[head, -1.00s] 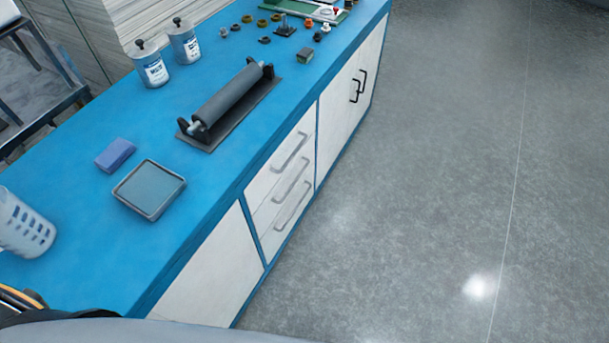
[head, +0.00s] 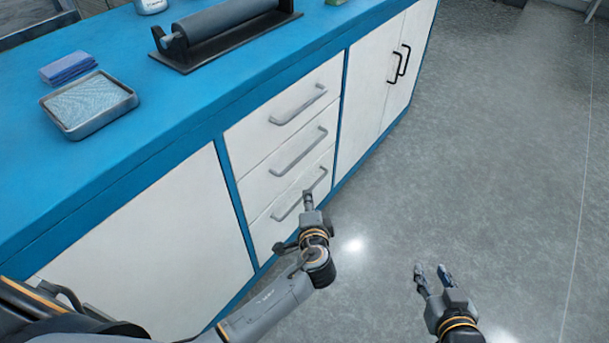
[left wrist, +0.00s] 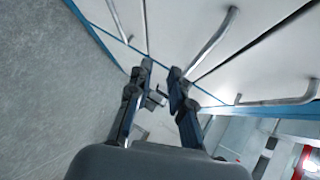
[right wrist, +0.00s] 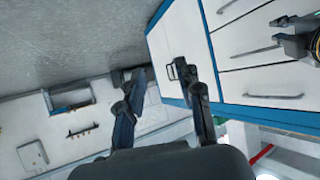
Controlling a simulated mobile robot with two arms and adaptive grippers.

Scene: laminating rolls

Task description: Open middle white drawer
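The middle white drawer (head: 256,190) is closed, with its grey bar handle (head: 300,152) in clear sight in the head view. My left gripper (head: 308,199) is in front of the bottom drawer's handle in the head view, below and just right of the middle handle. In the left wrist view its fingers (left wrist: 161,70) are apart with nothing between them, and the middle handle (left wrist: 212,42) shows to their upper right. My right gripper (head: 434,274) is open and empty over the floor to the right; its spread fingers also show in the right wrist view (right wrist: 160,76).
Closed top (head: 285,105) and bottom (head: 290,215) drawers flank the middle one. A double-door cabinet (head: 375,95) with black handles is to the right. The blue counter (head: 150,110) holds a roller (head: 220,18) and a tray (head: 90,105). The floor (head: 500,150) is clear.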

